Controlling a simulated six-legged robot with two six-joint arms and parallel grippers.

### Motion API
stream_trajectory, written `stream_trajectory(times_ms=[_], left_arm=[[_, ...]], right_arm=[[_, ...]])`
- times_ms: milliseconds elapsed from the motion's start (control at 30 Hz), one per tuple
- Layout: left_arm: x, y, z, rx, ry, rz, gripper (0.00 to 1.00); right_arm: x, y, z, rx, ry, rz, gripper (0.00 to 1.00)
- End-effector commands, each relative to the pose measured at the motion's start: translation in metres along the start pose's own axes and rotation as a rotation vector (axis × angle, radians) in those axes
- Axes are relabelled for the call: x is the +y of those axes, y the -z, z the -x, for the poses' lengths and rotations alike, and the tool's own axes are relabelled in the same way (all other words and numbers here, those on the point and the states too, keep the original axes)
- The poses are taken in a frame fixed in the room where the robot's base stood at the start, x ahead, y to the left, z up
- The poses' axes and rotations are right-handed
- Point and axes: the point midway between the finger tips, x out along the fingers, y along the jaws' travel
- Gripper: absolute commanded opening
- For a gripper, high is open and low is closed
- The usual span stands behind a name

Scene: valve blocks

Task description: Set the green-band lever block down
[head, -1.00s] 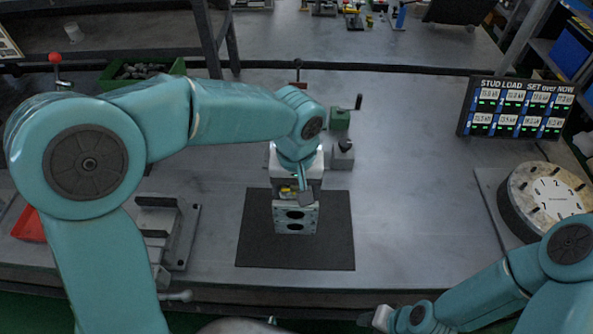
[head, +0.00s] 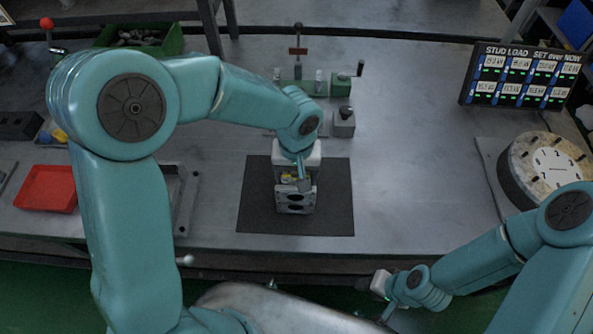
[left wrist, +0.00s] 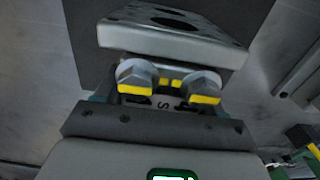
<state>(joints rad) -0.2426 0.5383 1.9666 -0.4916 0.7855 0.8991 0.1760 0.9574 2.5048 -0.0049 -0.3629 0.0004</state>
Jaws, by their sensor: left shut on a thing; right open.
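My left gripper (head: 297,180) is shut on a grey metal block (head: 295,202) with two dark round openings, over the black mat (head: 257,208). I cannot tell whether the block touches the mat. In the left wrist view the block (left wrist: 175,40) lies beyond two hexagonal bolt-like heads with yellow bands. No green band or lever shows on it; the gripper hides part of it. A green block with a black crank lever (head: 341,87) stands behind, at the back of the bench. My right gripper (head: 372,284) is open and empty, low at the bench's front edge.
A small grey block with a dark knob (head: 344,121) stands behind the mat. A round dial (head: 556,172) and a readout board (head: 522,76) stand at the right. A red tray (head: 47,188) and a green bin (head: 140,38) are at the left. The bench between mat and dial is clear.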

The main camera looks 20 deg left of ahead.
Motion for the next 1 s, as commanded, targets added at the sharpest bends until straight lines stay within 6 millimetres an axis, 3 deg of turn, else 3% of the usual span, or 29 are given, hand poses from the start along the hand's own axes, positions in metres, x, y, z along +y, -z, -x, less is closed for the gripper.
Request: stream_trajectory(times_ms=[67, 100, 133, 533, 1000], left_arm=[[0.001, 0.001, -0.002, 0.005, -0.003, 0.001, 0.00], [0.000, 0.000, -0.002, 0.000, 0.000, 0.000, 0.81], [0.000, 0.000, -0.002, 0.000, 0.000, 0.000, 0.91], [0.000, 0.001, 0.006, 0.002, -0.001, 0.001, 0.94], [0.001, 0.001, 0.103, 0.004, -0.002, -0.001, 0.94]], right_arm=[[0.001, 0.000, -0.003, 0.000, 0.000, 0.000, 0.43], [0.001, 0.000, -0.002, 0.000, 0.000, 0.000, 0.43], [0.001, 0.000, -0.002, 0.000, 0.000, 0.000, 0.43], [-0.001, 0.000, 0.002, 0.000, 0.000, 0.000, 0.43], [-0.001, 0.000, 0.003, 0.000, 0.000, 0.000, 0.43]])
